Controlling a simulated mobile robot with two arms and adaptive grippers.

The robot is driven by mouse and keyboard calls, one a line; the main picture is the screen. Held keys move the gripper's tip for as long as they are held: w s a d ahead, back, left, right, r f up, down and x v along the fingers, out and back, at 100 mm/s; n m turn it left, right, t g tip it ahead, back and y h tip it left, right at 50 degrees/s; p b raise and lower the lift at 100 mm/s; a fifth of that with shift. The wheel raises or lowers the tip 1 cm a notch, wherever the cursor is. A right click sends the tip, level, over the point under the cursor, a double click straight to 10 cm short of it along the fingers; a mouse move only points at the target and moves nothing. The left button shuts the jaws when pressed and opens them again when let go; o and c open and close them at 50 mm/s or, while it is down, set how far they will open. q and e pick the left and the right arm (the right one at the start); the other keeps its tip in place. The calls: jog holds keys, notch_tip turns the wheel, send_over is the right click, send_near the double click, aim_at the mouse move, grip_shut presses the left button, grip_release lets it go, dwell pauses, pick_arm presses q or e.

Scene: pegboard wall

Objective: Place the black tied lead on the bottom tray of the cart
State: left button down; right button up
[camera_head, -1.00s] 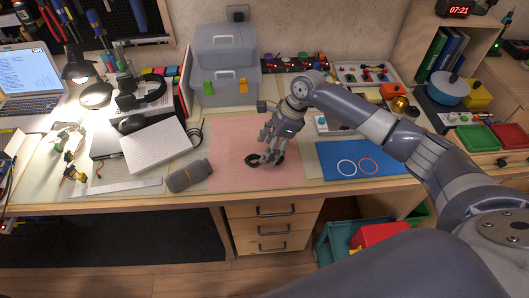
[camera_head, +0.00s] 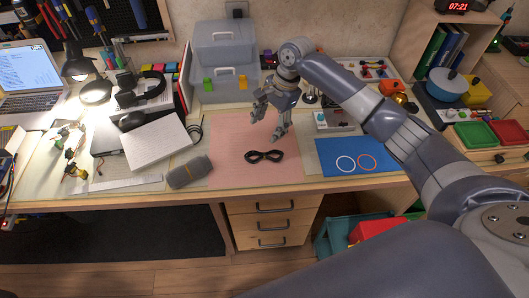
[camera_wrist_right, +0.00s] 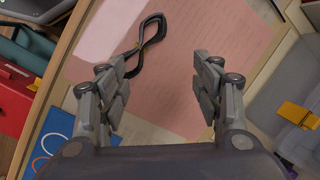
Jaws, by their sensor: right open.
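The black tied lead (camera_head: 264,156) lies in a figure-eight bundle on the pink mat (camera_head: 228,138). In the right wrist view the lead (camera_wrist_right: 153,30) lies beyond the fingers, with a small yellowish tie at its middle. My right gripper (camera_head: 267,125) is open and empty, above and behind the lead in the head view; its spread fingers also show in the right wrist view (camera_wrist_right: 158,75). A teal cart (camera_head: 324,238) stands low beside the drawers, mostly hidden by my arm and the bench. Its bottom tray cannot be made out. My left gripper is not in view.
A red box (camera_head: 375,231) sits at the cart. A grey rolled case (camera_head: 190,172) lies left of the mat and a blue mat (camera_head: 338,149) with two rings lies right. Clear storage boxes (camera_head: 225,80) stand behind. The bench's front edge lies above the drawers.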

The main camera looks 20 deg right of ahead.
jog(key=w+a+f+n+h, duration=0.1)
jog(key=w+a+n, duration=0.15)
jog(key=n, duration=0.45)
jog(key=n+g+h+p, duration=0.25)
jog(key=n+h, duration=0.35)
jog(key=n, duration=1.5)
send_near(249, 154)
jog(key=x, duration=0.1)
jog(key=p+x, duration=0.1)
jog(key=x, duration=0.1)
jog(key=shift+w+a+f+t, duration=0.1)
jog(key=shift+w+f+t, duration=0.1)
jog(key=shift+t, duration=0.05)
jog(key=f, duration=0.1)
jog(key=s+d+f+p, duration=0.1)
jog(key=f, duration=0.1)
jog(key=shift+s+d+f+p, duration=0.25)
jog(key=shift+d+f+p, duration=0.05)
jog(key=shift+d+p, duration=0.1)
jog(key=shift+d+f, duration=0.2)
jog(key=shift+f, duration=0.4)
jog(key=c, duration=1.3)
